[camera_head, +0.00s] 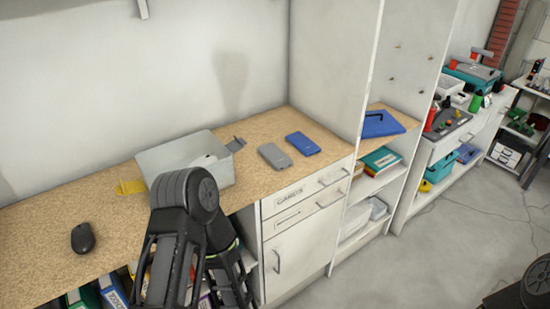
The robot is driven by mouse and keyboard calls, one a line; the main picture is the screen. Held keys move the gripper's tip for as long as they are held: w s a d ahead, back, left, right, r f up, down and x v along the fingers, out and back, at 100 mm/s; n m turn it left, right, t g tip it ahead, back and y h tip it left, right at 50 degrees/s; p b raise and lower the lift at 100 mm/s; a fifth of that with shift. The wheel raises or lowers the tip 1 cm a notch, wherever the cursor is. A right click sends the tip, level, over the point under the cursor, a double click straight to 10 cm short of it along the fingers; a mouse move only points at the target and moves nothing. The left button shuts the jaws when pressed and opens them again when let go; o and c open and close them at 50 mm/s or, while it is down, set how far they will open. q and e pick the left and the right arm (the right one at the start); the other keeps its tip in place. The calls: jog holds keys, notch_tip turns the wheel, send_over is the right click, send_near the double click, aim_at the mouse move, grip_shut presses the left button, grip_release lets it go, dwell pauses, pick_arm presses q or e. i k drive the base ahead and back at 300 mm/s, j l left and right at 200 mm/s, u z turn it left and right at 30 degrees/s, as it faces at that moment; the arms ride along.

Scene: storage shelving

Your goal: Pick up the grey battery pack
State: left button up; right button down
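The grey battery pack (275,156) lies flat on the wooden worktop, right of a light grey box. A similar blue pack (302,143) lies just behind it and to its right, with a small gap between them. Nothing covers the grey pack. A dark arm of mine rises in front of the worktop, left of the grey pack, and part of another shows at the bottom right corner. I see no gripper fingers of either arm in the head view.
The light grey box (185,160) stands left of the packs, partly behind my arm. A yellow item (130,187) and a black mouse (83,238) lie farther left. A tall shelf panel (366,90) bounds the worktop on the right. A drawer cabinet (300,225) stands below.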

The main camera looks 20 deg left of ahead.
aim_at(280, 160)
jog(key=i+l+u, duration=0.1)
jog(key=u, duration=0.25)
jog(key=i+l+u, duration=0.1)
jog(key=u, duration=0.25)
jog(key=i+l+u, duration=0.1)
jog(key=l, duration=0.3)
jog(key=i+l+u, duration=0.1)
jog(key=l, duration=0.25)
jog(key=i+l+u, duration=0.1)
jog(key=l, duration=0.3)
jog(key=i+l+u, duration=0.1)
jog(key=l, duration=0.35)
jog(key=i+l+u, duration=0.1)
jog(key=l, duration=0.3)
jog(key=i+l, duration=0.15)
jog(key=l, duration=0.2)
jog(key=i+l, duration=0.15)
jog(key=l, duration=0.2)
